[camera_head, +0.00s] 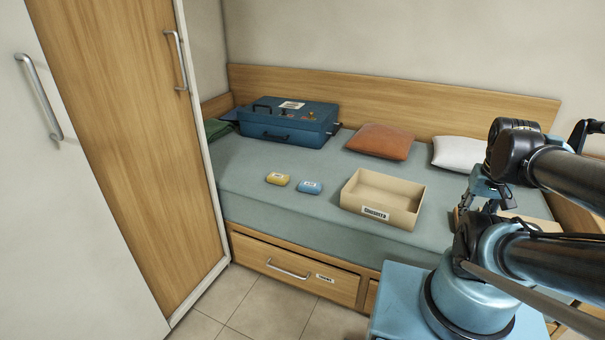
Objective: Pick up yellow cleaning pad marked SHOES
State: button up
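A small yellow pad (277,179) with a pale label lies on the grey-green bed cover, left of the middle. The writing on its label is too small to read. A similar blue pad (309,187) with a label lies just to its right, with a narrow gap between them. My arm stands at the right of the view.
An open beige box (408,211) with a label stands right of the pads. A blue case (287,128), an orange cushion (381,142) and a white pillow (459,153) lie behind. A tall wardrobe (121,130) stands left. The cover (270,215) in front of the pads is clear.

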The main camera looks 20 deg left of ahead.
aim_at(276, 179)
jog(key=z, duration=2.25)
jog(key=k, duration=1.6)
jog(key=u, duration=2.25)
jog(key=i, duration=0.15)
jog(key=u, duration=0.45)
